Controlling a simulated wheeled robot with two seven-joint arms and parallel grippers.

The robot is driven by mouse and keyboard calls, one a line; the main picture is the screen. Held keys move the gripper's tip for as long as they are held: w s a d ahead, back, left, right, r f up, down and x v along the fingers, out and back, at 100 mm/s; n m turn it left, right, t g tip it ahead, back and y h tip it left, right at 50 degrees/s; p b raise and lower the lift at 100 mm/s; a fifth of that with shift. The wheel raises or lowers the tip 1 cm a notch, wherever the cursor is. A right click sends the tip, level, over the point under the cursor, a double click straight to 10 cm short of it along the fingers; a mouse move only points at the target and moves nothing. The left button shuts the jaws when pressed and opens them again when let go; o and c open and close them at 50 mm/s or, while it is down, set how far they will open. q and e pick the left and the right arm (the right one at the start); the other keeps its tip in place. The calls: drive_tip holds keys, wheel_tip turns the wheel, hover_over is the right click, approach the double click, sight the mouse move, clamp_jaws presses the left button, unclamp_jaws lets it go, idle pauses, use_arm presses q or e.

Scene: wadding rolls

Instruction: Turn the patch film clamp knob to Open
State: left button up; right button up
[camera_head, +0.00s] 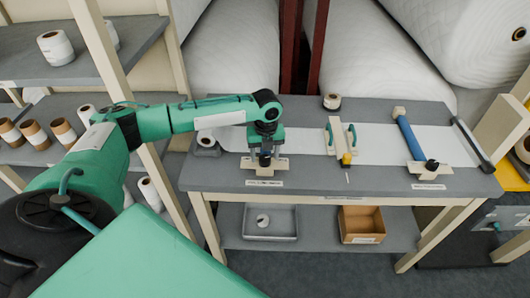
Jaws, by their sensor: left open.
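My left gripper (265,153) points down over a pale clamp plate (249,164) at the left of the grey work table (315,182). A dark knob (265,161) shows at the fingertips on this plate. The fingers are open close around or just above the knob; I cannot tell if they touch it. The knob's pointer is hidden or too small to see. A label (264,183) on the table in front of the plate is too small to read. My right gripper is not in view.
A white film strip (379,147) runs across the table. On it stand a pale tool with green handles (352,137) and a blue bar (409,138). A white roll (206,138) lies beside my gripper. Below are a grey tray (287,223) and a cardboard box (375,216).

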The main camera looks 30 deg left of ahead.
use_arm(q)
drive_tip(key=shift+f, duration=0.35)
drive_tip(key=c, duration=1)
